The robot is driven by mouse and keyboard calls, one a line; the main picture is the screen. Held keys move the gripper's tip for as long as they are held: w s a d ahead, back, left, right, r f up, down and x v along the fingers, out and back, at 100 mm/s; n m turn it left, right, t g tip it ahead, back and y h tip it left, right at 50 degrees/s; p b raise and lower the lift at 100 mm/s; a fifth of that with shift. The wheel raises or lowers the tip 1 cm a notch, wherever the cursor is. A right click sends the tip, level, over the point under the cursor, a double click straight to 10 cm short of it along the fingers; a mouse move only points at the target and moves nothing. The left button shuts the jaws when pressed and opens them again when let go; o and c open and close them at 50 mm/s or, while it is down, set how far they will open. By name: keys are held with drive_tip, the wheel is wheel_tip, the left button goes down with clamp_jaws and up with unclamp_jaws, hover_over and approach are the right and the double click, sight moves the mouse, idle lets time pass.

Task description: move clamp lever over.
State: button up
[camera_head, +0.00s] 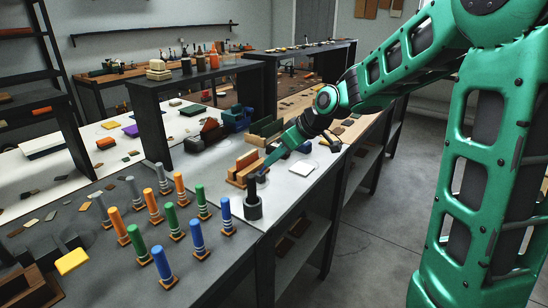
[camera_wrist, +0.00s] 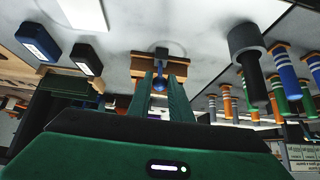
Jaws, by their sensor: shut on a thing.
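My gripper (camera_head: 263,176) reaches down to the bench beside a wooden, orange-brown clamp block (camera_head: 240,171). In the wrist view my gripper's two green fingers (camera_wrist: 160,88) are closed around a slim lever (camera_wrist: 158,76) with a dark blue, rounded end. The lever stands in front of the clamp block, which also shows in the wrist view (camera_wrist: 142,68) with a grey fitting on it. In the head view the lever is hidden by my gripper or too small to make out.
A black post in a grey collar (camera_head: 252,206) stands close by on the near side; it also shows in the wrist view (camera_wrist: 247,45). Several coloured pegs (camera_head: 163,266) stand at the front left. Dark and blue blocks (camera_head: 236,119) sit behind. A white pad (camera_head: 303,168) lies to the right.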

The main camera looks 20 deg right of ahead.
drive_tip(key=shift+d, duration=0.35)
drive_tip(key=shift+s+d+f, duration=0.5)
drive_tip(key=shift+s+f, duration=0.15)
drive_tip(key=shift+f, duration=0.05)
drive_tip(key=shift+s+d+f, duration=0.2)
drive_tip(key=shift+s+f, duration=0.05)
drive_tip(key=shift+f, duration=0.25)
drive_tip(key=shift+s+d+f, duration=0.2)
drive_tip(key=shift+s+f, duration=0.05)
drive_tip(key=shift+f, duration=0.3)
drive_tip(key=shift+s+d+f, duration=0.15)
drive_tip(key=shift+s+f, duration=0.05)
drive_tip(key=shift+f, duration=0.35)
drive_tip(key=shift+s+d+f, duration=0.15)
drive_tip(key=shift+s+f, duration=0.05)
drive_tip(key=shift+f, duration=0.4)
